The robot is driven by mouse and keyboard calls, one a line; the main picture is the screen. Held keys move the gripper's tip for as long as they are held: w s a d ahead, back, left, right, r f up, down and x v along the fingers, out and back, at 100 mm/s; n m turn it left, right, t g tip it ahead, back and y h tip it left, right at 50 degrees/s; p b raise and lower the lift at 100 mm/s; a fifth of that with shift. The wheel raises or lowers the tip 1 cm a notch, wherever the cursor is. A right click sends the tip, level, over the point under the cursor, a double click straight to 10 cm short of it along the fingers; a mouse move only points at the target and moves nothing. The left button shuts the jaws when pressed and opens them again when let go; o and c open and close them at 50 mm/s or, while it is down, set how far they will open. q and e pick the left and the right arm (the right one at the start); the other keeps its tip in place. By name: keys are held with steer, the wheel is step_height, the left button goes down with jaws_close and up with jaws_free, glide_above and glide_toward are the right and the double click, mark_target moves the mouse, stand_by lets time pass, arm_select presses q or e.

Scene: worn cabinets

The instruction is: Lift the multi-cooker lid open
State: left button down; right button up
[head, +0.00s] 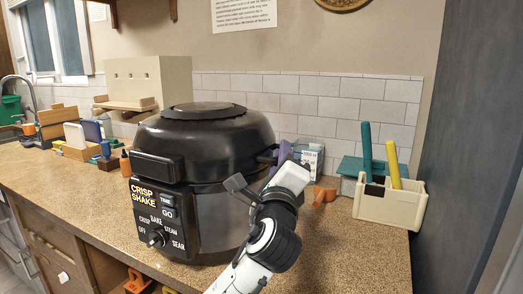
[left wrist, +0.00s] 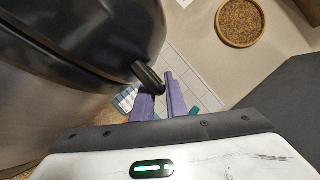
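The black multi-cooker (head: 215,205) stands on the counter with its domed lid (head: 200,130) down on the body. A dark lid handle (head: 267,156) sticks out at the lid's right side; it also shows as a short black bar in the left wrist view (left wrist: 147,74). My left gripper (head: 282,153) is at the cooker's right side, by this handle. In the left wrist view its two purple fingers (left wrist: 160,84) are apart, with the handle's end at the gap between their tips. I cannot tell whether they touch it. My right gripper is not in view.
A cream caddy (head: 390,203) with teal and yellow handles stands at the right, near a dark wall panel (head: 465,130). An orange item (head: 324,195) lies behind my left gripper. A beige box (head: 150,80) and wooden holders stand at the back left. Front-right counter is clear.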

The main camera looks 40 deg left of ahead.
arm_select(q)
steer(key=shift+a+r+n+p, duration=0.1)
steer(key=shift+r+n+p, duration=0.4)
steer(key=shift+r+p, duration=1.3)
steer(key=shift+f+p, duration=0.15)
steer(key=shift+p, duration=0.15)
steer(key=shift+a+r+g+p, duration=0.1)
steer(key=shift+r+g+p, duration=0.2)
steer(key=shift+r+p, duration=0.6)
steer(key=shift+s+a+r+n+p, duration=0.1)
steer(key=shift+r+n+p, duration=0.3)
steer(key=shift+r+n, duration=0.15)
